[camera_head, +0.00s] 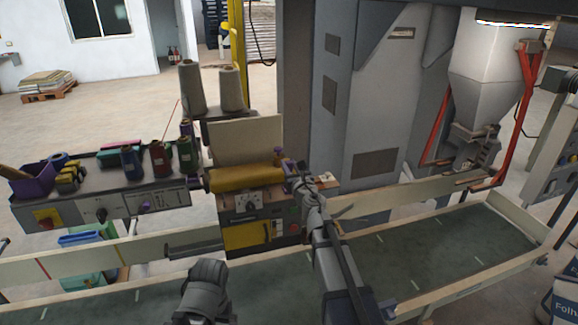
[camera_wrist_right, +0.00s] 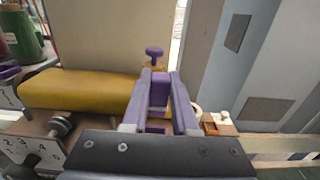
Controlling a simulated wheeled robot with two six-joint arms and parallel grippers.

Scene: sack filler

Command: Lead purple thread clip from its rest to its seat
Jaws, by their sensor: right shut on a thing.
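The purple thread clip (camera_wrist_right: 158,92) is between the two fingers of my right gripper (camera_wrist_right: 160,76), which is shut on it. In the head view my right gripper (camera_head: 293,174) is at the right end of the yellow roll of the sewing unit. Just beyond the fingertips, a purple knob (camera_wrist_right: 154,52) stands upright on a small wooden block; it also shows in the head view (camera_head: 279,152). I cannot tell whether the clip touches it. A grey part of my left arm shows at the bottom of the head view, but its fingers do not show.
The yellow roll (camera_wrist_right: 80,90) lies left of the gripper, with a cream panel (camera_head: 246,138) behind it. Thread cones (camera_head: 191,88) stand further back. A shelf with spools (camera_head: 160,160) is at left. The grey machine cabinet (camera_head: 350,90) rises at right. A green conveyor (camera_head: 440,245) runs in front.

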